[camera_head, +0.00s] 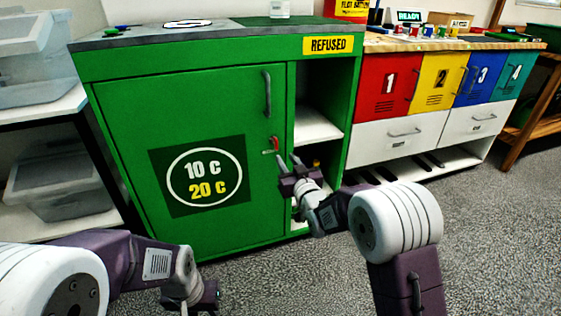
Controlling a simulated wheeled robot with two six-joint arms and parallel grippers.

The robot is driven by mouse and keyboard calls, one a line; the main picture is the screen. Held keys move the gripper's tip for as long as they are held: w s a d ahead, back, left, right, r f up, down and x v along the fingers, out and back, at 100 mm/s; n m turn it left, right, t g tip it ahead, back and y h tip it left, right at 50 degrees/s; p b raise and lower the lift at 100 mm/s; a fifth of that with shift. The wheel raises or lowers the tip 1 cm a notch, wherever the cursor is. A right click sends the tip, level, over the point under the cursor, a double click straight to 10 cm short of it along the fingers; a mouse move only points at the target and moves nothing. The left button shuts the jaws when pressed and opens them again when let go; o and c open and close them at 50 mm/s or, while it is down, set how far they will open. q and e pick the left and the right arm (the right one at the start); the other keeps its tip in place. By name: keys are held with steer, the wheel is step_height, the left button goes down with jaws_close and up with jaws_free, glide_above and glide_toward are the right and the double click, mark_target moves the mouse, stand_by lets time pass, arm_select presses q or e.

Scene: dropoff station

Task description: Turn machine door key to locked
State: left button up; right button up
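The green machine door (110,120) is closed, with a grey vertical handle (267,93) near its upper right edge. A small red key (274,143) sits in a lock plate below the handle, close to the door's right edge. The key's exact turn is too small to tell. My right gripper (287,157) is just below and to the right of the key, its two fingers apart and pointing up towards it, with nothing between them. My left gripper (216,296) is low in front of the cabinet, well away from the key; its fingers are not clear.
Open shelves (318,125) under a yellow REFUSED sign (328,45) lie right of the door, behind my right gripper. Numbered coloured lockers (388,87) stand further right. Clear plastic bins (58,182) are on a rack at the left. The grey floor in front is clear.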

mark_target(277, 145)
steer(key=b+x, duration=0.2)
steer(key=x, duration=0.5)
steer(key=shift+w+a+f, duration=0.1)
steer(key=shift+w, duration=0.1)
steer(key=shift+w+a+r+b, duration=0.1)
steer(key=shift+w+a+b, duration=0.1)
steer(key=shift+w, duration=0.2)
steer(key=shift+w+a+r+b, duration=0.1)
steer(key=shift+w+b, duration=0.05)
steer(key=shift+w, duration=0.2)
jaws_close()
